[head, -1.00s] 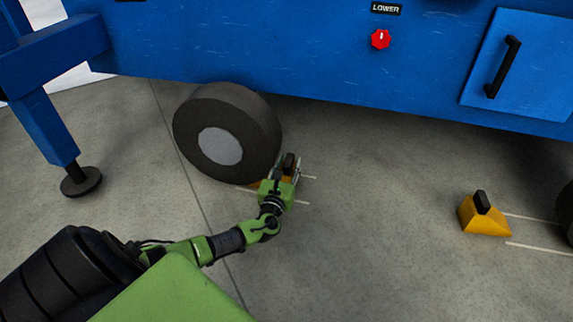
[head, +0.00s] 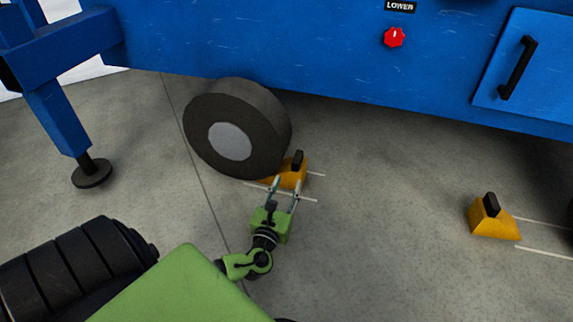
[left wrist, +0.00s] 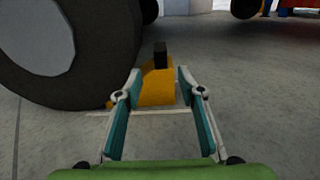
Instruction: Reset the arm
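My left gripper (head: 284,188) is open and empty, low over the floor at the wheel. Its two fingers show spread apart in the left wrist view (left wrist: 160,82). A yellow wheel chock (head: 292,174) with a black handle sits on the floor against the right side of the black wheel (head: 238,128). In the left wrist view the chock (left wrist: 157,88) lies just beyond and between the fingertips, and the fingers do not grip it. My right gripper is not in view.
A blue panelled body (head: 330,45) with a red knob (head: 394,37) and a black door handle (head: 517,67) overhangs the wheel. A second yellow chock (head: 493,220) stands to the right. A blue support leg (head: 60,120) stands at left. The floor between the chocks is clear.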

